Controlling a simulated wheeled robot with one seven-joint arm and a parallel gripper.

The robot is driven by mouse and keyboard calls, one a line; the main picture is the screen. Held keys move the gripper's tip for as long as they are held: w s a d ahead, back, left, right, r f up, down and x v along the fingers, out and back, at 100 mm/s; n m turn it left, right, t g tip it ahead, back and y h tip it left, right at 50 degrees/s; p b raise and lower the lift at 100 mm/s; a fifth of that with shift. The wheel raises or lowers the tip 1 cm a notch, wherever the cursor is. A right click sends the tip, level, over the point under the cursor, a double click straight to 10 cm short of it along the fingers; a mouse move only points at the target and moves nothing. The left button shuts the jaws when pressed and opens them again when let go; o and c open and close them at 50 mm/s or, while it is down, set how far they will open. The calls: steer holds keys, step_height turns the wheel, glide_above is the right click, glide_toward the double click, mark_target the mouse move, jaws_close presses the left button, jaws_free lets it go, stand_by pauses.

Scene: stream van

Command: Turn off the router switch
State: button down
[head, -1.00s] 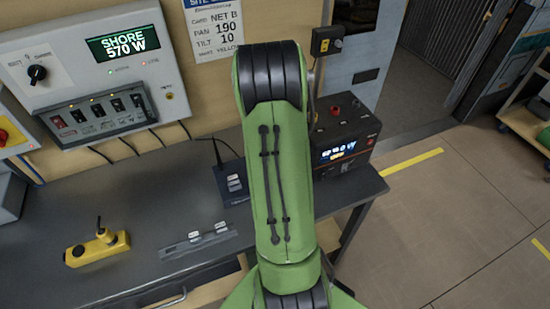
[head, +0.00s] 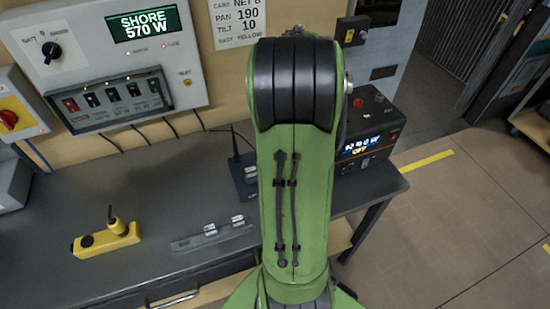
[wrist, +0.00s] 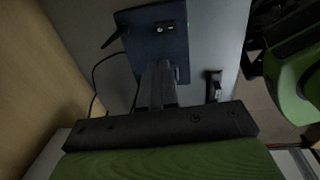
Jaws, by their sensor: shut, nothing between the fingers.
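A dark blue box with an upright black antenna, seemingly the router (head: 240,178), stands on the grey desk, partly hidden behind my green arm in the head view. In the wrist view the blue box (wrist: 130,45) lies beyond my fingers, with small pale-marked switches (wrist: 165,29) on its face and a green light near its edge. My gripper (wrist: 158,68) is shut and empty, its tips in front of the box's lower part. I cannot tell whether they touch it. The switch position is too small to read. The gripper is hidden in the head view.
A wall panel (head: 40,65) with a "SHORE 570 W" display and a row of breakers is at left. On the desk are a yellow device (head: 107,240), a strip with pale switches (head: 212,237) and a black power unit (head: 385,128).

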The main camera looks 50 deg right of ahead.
steer(key=f+b, duration=0.1)
steer(key=f, duration=0.3)
steer(key=f+b, duration=0.1)
steer(key=f, duration=0.4)
steer(key=w+d+f+b, duration=0.1)
steer(key=f, duration=0.4)
steer(key=shift+b, duration=0.35)
steer(key=shift+f, duration=0.3)
steer(key=shift+r, duration=0.1)
steer(key=shift+a, duration=0.1)
steer(key=shift+s, duration=0.15)
